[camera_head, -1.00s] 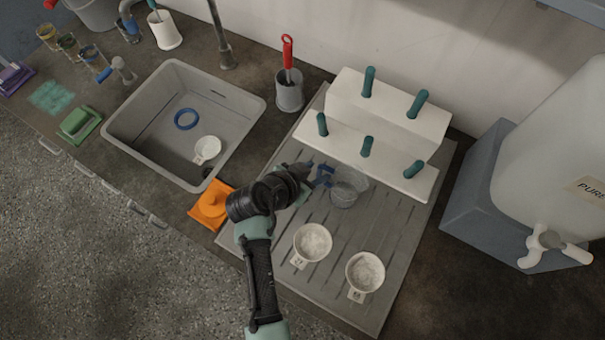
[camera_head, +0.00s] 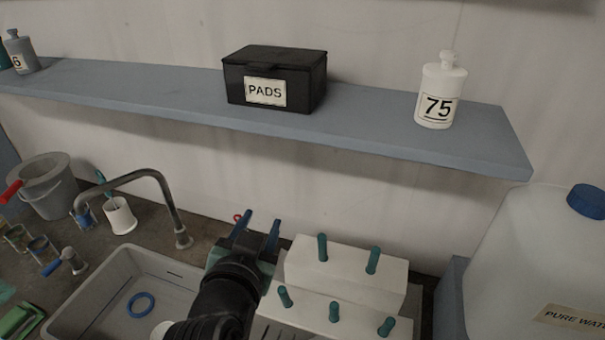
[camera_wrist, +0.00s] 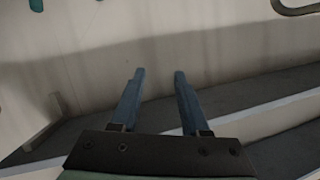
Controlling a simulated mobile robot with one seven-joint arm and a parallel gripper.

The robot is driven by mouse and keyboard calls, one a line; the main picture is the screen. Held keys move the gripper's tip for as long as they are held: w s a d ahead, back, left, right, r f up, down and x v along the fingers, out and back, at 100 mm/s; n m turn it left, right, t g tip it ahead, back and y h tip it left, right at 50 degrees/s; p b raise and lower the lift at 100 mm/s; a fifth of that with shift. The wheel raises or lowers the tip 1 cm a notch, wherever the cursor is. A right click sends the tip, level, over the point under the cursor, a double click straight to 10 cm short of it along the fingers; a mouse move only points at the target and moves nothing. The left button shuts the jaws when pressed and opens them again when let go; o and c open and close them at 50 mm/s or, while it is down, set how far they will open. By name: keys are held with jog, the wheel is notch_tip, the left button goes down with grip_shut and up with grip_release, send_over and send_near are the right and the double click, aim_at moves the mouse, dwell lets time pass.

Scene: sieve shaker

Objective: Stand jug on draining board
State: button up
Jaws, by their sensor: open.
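My gripper (camera_head: 258,228) is raised in front of the back wall, its two blue fingers apart and pointing up. In the wrist view the fingers (camera_wrist: 159,76) are open with nothing between them. The jug does not show in either current view. Only a small grooved part of the draining board (camera_head: 272,329) shows, between my arm and the white peg rack (camera_head: 345,272); the rest is below the picture or behind my arm.
A grey sink (camera_head: 95,292) with a blue ring (camera_head: 141,304) lies left of my arm, with a curved tap (camera_head: 165,190) behind. A blue shelf (camera_head: 370,132) overhead bears a black PADS box (camera_head: 300,80) and a 75 bottle (camera_head: 441,92). A large water container (camera_head: 530,265) stands at right.

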jog(key=d+r+n+t, duration=0.1)
jog(key=d+r+t, duration=0.15)
jog(key=r, duration=0.65)
jog(key=d+r+t, duration=0.1)
jog(key=r+t, duration=0.2)
jog(key=r, duration=0.7)
jog(key=s+d+r+n+t, duration=0.1)
jog(key=s+d+r+t, duration=0.1)
jog(key=s+r, duration=0.5)
jog(key=s+d+r+n+t+y, duration=0.1)
jog(key=s+r+t, duration=0.4)
jog(key=r, duration=0.9)
jog(key=shift+s+d+n, duration=0.35)
jog(key=shift+s+n, duration=0.25)
jog(key=shift+s, duration=0.25)
